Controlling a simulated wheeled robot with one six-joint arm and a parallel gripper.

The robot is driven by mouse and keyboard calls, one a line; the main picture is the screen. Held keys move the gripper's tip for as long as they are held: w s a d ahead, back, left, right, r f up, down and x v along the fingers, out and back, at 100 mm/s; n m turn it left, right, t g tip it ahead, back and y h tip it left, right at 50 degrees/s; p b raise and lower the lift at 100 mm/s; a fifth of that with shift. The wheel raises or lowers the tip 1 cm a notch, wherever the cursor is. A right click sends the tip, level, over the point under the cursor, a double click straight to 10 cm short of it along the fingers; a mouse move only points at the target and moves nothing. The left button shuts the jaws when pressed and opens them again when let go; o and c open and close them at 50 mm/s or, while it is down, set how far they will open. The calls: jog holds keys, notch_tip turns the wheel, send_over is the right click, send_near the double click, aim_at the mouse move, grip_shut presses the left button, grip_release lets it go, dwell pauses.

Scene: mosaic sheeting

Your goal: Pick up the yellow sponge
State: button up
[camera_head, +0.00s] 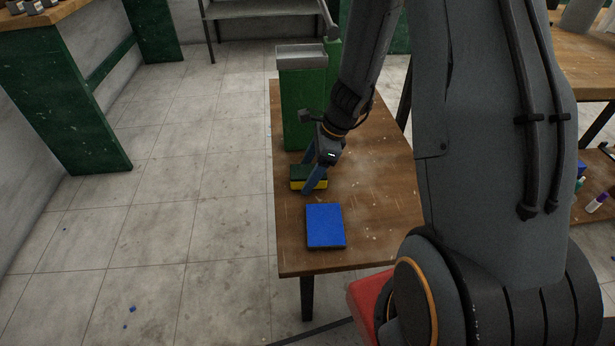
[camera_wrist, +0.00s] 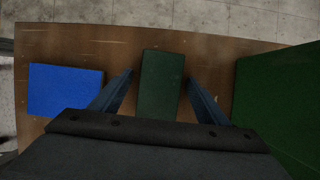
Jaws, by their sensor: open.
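The yellow sponge (camera_head: 298,184) lies on the wooden table, with a dark green top layer over its yellow side. In the wrist view only its green top (camera_wrist: 160,85) shows, between my two fingers. My gripper (camera_head: 308,178) is open, pointing down at the sponge, with one finger on each side of it in the wrist view (camera_wrist: 160,82). Gaps show between the fingers and the sponge there. The sponge's right part is partly hidden by my gripper in the head view.
A blue block (camera_head: 325,226) lies on the table (camera_head: 380,200) nearer the front. A tall green box (camera_head: 300,110) with a grey top stands just behind the sponge; it also shows at the right of the wrist view (camera_wrist: 285,105). Bare tabletop lies to the right.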

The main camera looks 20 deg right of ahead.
aim_at(308, 171)
jog(key=shift+f, duration=0.15)
jog(key=c, duration=1.1)
jog(key=shift+c, duration=0.2)
notch_tip(308, 171, up, 10)
jog(key=shift+r+p, duration=0.2)
jog(key=shift+p, duration=1)
